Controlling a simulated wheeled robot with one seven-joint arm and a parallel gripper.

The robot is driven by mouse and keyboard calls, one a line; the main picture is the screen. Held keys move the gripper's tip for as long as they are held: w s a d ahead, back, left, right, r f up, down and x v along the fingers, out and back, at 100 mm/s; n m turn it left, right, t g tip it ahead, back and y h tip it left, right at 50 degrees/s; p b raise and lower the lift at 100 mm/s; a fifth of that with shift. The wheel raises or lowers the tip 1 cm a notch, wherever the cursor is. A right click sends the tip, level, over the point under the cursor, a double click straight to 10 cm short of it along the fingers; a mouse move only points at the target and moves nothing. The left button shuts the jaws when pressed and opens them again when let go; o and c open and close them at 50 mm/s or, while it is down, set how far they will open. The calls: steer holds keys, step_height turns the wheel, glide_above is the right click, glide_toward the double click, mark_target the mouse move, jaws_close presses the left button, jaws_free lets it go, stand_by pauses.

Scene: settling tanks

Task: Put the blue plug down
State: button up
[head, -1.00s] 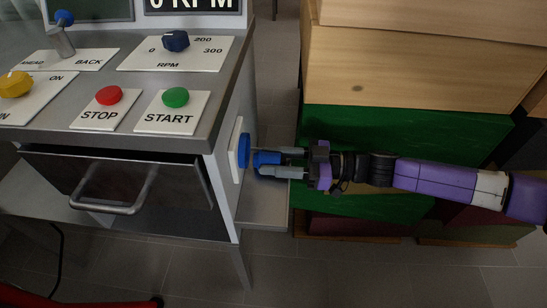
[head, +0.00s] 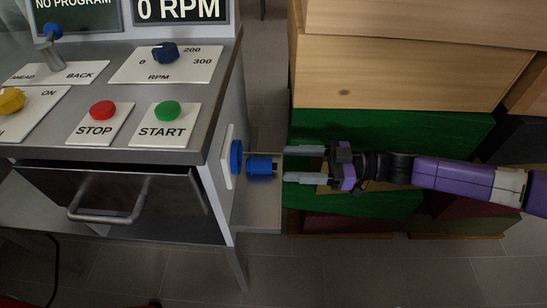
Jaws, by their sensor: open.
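The blue plug (head: 262,165) is just right of the blue round socket (head: 236,157) on a white plate on the cabinet's right side. It appears over the small grey side shelf (head: 256,212). I cannot tell whether it rests on the shelf or touches the socket. My gripper (head: 287,164) is open and empty to the right of the plug, its two grey fingers pointing left towards it, with a small gap between.
The control cabinet with STOP (head: 103,110) and START (head: 168,110) buttons fills the left. A drawer handle (head: 105,208) sticks out at its front. Stacked wooden and green boxes (head: 400,125) stand behind my arm.

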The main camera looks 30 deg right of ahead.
steer(key=shift+p+v, duration=0.45)
steer(key=shift+v, duration=2.1)
steer(key=s+f+m+t+h, duration=0.2)
steer(key=s+f+h, duration=0.1)
steer(key=s, duration=0.7)
steer(key=s+f+m+t+h, duration=0.15)
steer(key=s+f+h, duration=0.25)
steer(key=s, duration=0.6)
steer(key=s+a+r+m+h, duration=0.3)
steer(key=a, duration=0.3)
steer(key=s+a+r+m+h, duration=0.3)
steer(key=a+r+m+h, duration=0.1)
steer(key=a, duration=0.2)
steer(key=shift+s+a+t+h, duration=0.15)
steer(key=shift+a+t+h, duration=0.05)
steer(key=shift+t+h, duration=0.15)
step_height(320, 180, up, 27)
steer(key=p, duration=2.6)
steer(key=shift+p, duration=0.35)
